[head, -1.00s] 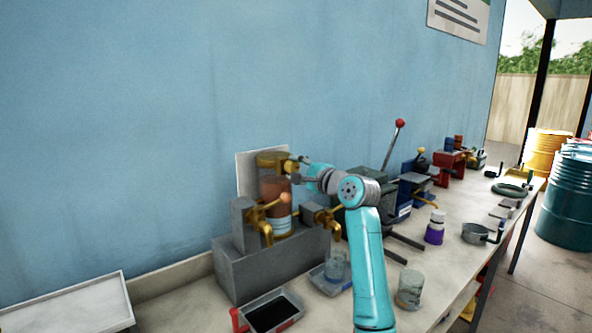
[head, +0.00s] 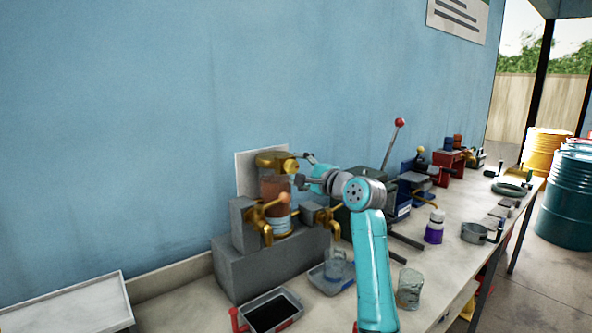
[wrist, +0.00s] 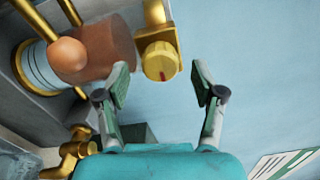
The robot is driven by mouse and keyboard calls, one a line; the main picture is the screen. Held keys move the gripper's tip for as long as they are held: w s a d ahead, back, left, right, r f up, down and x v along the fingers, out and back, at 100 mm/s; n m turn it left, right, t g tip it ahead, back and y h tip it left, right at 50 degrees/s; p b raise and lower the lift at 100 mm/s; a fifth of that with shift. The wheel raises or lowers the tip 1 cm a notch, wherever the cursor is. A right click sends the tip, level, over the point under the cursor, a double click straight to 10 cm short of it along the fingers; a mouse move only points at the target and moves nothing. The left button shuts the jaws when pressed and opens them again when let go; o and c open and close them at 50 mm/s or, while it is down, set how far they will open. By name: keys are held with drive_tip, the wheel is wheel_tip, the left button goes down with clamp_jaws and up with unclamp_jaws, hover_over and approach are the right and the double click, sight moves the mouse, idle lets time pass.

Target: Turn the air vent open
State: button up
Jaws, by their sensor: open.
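The air vent is a round yellow knob (wrist: 162,62) with a red mark on its face, in the wrist view. The red mark points down toward the knob's lower rim. In the head view the knob (head: 290,166) sits on the brass head above the brown oil vessel (head: 273,189). My gripper (head: 303,169) is just right of the knob, jaws toward it. In the wrist view my gripper (wrist: 160,76) is open, with one finger on each side of the knob's line and clear space between. Nothing is held.
Brass taps (head: 264,222) with handles stand in front of the vessel on a grey block. A dark oil tray (head: 270,312) and a glass beaker (head: 338,264) are below. A press with a red-tipped lever (head: 393,140) stands to the right. The wall is close behind.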

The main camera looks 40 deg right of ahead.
drive_tip(key=s, duration=1)
drive_tip(key=shift+s+d, duration=0.2)
